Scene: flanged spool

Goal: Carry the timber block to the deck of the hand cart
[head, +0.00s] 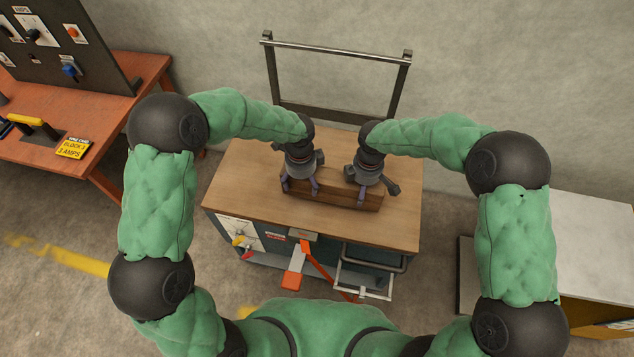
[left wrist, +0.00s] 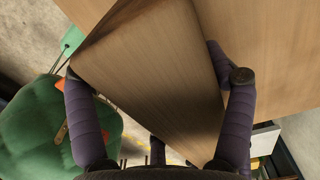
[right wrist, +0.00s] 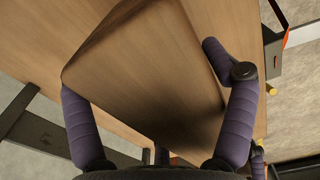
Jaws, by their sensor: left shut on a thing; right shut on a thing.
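The timber block (head: 334,193) is a long brown wooden beam lying crosswise at the wooden top (head: 255,185) of a bench-like unit. My left gripper (head: 299,184) is shut on the block's left part from above. My right gripper (head: 369,190) is shut on its right part. The block also fills the space between the fingers in the left wrist view (left wrist: 150,75) and the right wrist view (right wrist: 145,70). It looks level. I cannot tell whether it rests on the top or hangs just above it. No separate hand cart deck can be made out with certainty.
A metal push-handle frame (head: 337,47) rises behind the wooden top; I cannot tell whether it is joined to it. An open drawer (head: 364,284) and orange-handled items show at the unit's front. An orange bench (head: 130,75) stands left, a pale-topped cabinet (head: 590,240) right.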

